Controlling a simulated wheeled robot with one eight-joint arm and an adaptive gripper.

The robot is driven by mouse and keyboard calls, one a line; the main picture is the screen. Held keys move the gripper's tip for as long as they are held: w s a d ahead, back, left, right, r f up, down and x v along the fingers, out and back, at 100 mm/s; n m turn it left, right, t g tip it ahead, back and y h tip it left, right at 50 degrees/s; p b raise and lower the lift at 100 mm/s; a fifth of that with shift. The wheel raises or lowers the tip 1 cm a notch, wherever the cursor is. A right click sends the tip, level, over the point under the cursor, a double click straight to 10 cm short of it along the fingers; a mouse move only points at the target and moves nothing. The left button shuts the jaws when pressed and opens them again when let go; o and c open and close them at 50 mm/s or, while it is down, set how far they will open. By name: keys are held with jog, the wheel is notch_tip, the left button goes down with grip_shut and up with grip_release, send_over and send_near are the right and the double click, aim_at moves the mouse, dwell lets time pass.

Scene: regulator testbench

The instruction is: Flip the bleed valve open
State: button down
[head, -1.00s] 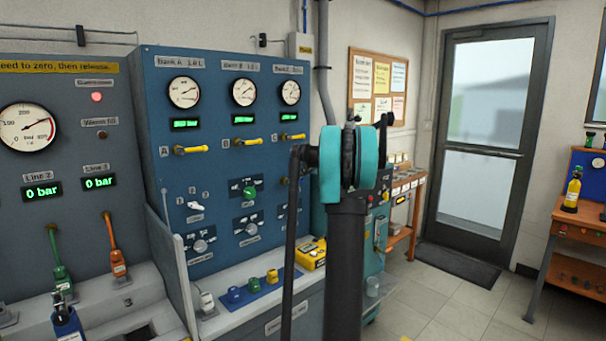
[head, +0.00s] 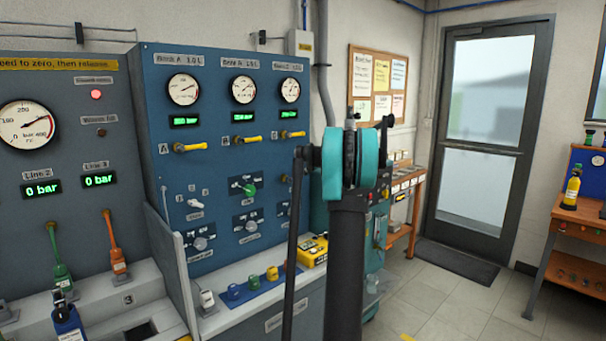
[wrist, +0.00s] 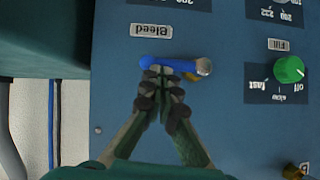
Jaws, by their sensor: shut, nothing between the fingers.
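The bleed valve shows in the wrist view as a blue lever (wrist: 160,63) on a blue panel, beside an upside-down "Bleed" label (wrist: 151,31). The lever lies about level in the picture, with its round metal pivot (wrist: 203,67) at its right end. My gripper (wrist: 163,72) is shut and empty. Its fingertips are at the middle of the lever and overlap it in the picture; I cannot tell whether they touch it. In the head view I cannot make out the lever or my gripper; my arm stands in front of the panel's right part.
A green fill knob (wrist: 289,69) sits to the right on the same panel in the wrist view, with a brass fitting (wrist: 293,171) low at the right. In the head view, yellow handles (head: 190,147) stick out from the panel. Open floor lies before the door (head: 490,140).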

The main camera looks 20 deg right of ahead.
jog(key=shift+f, duration=0.1)
notch_tip(320, 180, down, 8)
jog(key=a+m+y, duration=0.2)
jog(key=m+y, duration=0.7)
jog(key=shift+s+r, duration=0.2)
jog(key=shift+s, duration=0.2)
jog(key=shift+a+f, duration=0.15)
jog(key=shift+a, duration=0.05)
dwell(0.7)
